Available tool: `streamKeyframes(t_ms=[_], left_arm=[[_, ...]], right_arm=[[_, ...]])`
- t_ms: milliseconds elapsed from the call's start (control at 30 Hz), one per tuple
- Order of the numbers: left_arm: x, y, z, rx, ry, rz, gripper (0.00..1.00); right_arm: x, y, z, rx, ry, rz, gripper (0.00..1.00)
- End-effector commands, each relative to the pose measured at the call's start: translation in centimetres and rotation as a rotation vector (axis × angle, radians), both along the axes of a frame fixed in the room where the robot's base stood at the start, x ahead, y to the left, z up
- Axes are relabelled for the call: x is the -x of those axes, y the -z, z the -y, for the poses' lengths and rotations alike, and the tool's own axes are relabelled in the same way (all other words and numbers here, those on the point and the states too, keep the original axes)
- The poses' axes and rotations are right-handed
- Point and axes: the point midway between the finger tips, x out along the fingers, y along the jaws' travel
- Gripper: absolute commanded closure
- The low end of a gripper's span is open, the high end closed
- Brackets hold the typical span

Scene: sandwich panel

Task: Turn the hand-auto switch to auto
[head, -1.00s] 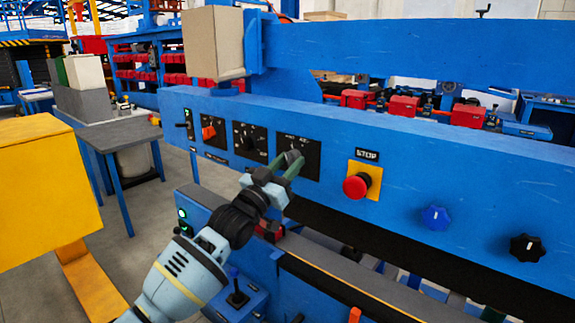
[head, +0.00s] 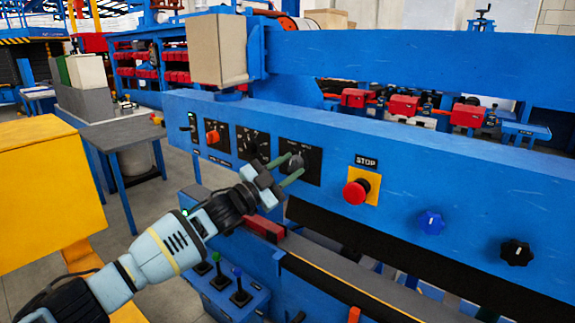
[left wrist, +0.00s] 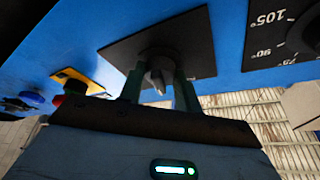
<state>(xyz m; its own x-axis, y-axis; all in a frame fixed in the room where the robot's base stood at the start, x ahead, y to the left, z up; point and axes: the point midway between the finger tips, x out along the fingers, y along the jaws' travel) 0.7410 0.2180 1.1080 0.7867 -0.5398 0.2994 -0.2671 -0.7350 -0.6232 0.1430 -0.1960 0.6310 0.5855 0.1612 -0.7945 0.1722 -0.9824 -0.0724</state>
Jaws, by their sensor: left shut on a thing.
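The hand-auto switch is a dark knob (head: 297,160) on a black square plate (head: 313,172) on the front of the blue panel, left of the stop button. My left gripper (head: 284,170) reaches it from the front left, its two green fingers on either side of the knob and shut on it. In the left wrist view, the knob (left wrist: 160,72) sits between the fingers (left wrist: 160,88), with its pale pointed tip showing. The plate's lettering is too small or partly hidden to read surely. My right gripper is not in view.
A red stop button (head: 355,192) on a yellow plate is close to the right. Blue (head: 430,222) and black (head: 516,252) knobs are further right. A joystick box (head: 228,290) stands below.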

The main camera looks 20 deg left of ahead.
Motion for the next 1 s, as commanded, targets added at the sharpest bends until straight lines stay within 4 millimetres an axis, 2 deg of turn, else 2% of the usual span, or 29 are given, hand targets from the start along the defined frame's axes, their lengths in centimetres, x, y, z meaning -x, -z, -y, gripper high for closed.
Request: streamKeyframes(t_ms=[400,967,1000], left_arm=[[-0.06,-0.12,-0.18,-0.181,-0.002,0.063,0.90],[-0.07,0.02,-0.17,-0.205,-0.001,0.073,0.90],[-0.06,0.01,-0.16,-0.205,-0.001,0.073,0.62]], right_arm=[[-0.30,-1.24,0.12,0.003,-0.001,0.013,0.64],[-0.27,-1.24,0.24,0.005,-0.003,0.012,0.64],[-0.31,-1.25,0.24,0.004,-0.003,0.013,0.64]])
